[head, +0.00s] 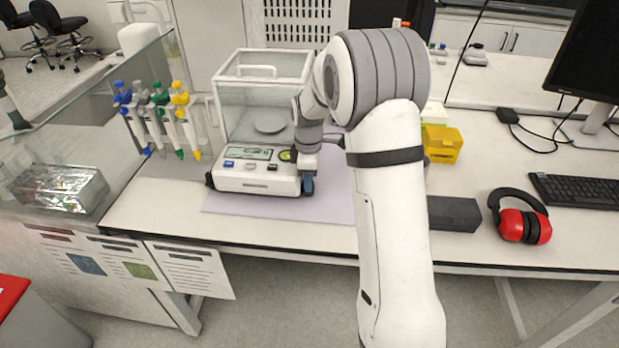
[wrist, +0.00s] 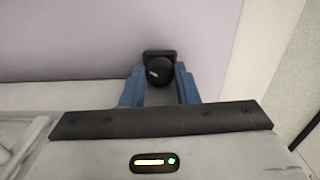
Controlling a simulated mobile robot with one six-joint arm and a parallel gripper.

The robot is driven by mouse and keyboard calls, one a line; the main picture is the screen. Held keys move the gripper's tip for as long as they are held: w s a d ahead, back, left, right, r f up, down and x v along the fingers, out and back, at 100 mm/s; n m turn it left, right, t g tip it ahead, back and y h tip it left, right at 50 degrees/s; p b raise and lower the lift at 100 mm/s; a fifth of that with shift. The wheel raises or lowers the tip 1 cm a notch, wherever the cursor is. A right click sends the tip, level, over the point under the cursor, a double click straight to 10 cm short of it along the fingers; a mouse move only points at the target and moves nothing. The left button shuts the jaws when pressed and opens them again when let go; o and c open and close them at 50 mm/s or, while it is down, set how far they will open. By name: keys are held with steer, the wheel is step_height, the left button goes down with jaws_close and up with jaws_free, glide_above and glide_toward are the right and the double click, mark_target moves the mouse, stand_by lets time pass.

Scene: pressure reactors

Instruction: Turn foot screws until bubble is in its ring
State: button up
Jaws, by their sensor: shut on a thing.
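The analytical balance (head: 255,180) stands on a lilac mat (head: 270,207), with a glass draft shield (head: 262,100) around its round pan (head: 269,127). A small green bubble level (head: 285,156) shows on its front right; where the bubble sits in its ring is too small to tell. My gripper (head: 307,184) is at the balance's front right corner. In the wrist view its blue fingers (wrist: 159,88) are shut on a black foot screw (wrist: 159,72) with a pale mark on its face. Another dark foot (head: 210,180) shows at the front left corner.
Pipettes on a stand (head: 160,115) are left of the balance. A dark grey block (head: 453,213), yellow box (head: 441,143), red ear defenders (head: 522,225) and keyboard (head: 577,189) lie to the right of my arm. The mat in front of the balance is clear.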

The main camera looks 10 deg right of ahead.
steer(key=shift+c, duration=0.7)
steer(key=shift+m, duration=1.5)
steer(key=o, duration=1)
steer(key=shift+c, duration=0.2)
steer(key=shift+r, duration=0.1)
step_height(320, 180, up, 8)
steer(key=shift+f+b, duration=0.2)
steer(key=shift+b, duration=0.2)
